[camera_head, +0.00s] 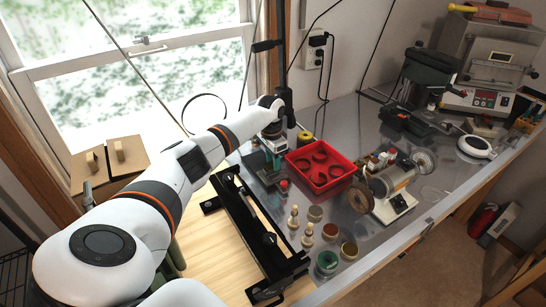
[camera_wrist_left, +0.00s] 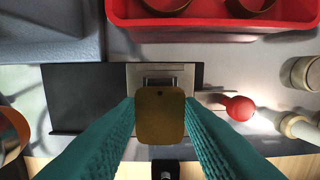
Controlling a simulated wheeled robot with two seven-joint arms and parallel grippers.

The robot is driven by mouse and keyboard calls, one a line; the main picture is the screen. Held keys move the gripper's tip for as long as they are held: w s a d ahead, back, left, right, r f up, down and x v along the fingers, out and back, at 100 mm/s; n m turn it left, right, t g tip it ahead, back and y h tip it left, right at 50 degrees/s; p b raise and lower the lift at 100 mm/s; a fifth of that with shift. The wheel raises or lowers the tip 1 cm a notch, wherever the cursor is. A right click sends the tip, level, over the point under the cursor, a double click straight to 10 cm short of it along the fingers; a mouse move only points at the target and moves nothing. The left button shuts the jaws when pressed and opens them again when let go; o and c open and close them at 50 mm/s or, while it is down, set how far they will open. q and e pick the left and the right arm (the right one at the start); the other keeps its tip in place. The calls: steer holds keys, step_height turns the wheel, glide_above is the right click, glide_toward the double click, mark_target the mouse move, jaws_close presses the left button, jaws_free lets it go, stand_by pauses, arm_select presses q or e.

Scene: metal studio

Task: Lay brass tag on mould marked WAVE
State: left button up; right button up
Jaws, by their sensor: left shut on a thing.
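The brass tag (camera_wrist_left: 160,115) is a flat, rounded yellow-brown plate held between the teal fingers of my left gripper (camera_wrist_left: 160,118). In the head view my left gripper (camera_head: 274,158) is over the bench just left of a red tray, and the tag is too small to make out there. In the wrist view a dark flat plate (camera_wrist_left: 80,95) and a pale metal block lie behind the tag, which hides part of them. I cannot read the word WAVE anywhere, so I cannot tell which thing is that mould. My right gripper is not in view.
The red tray (camera_head: 345,178) holds several rings. A red-knobbed tool (camera_wrist_left: 238,107) is beside the tag in the wrist view. A black rail frame (camera_head: 248,225) lies in front.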

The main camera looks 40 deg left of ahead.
arm_select(q)
steer(key=shift+f, duration=0.4)
steer(key=o, duration=1)
steer(key=shift+o, duration=0.2)
step_height(320, 180, up, 12)
steer(key=b, duration=0.2)
steer(key=shift+s, duration=0.25)
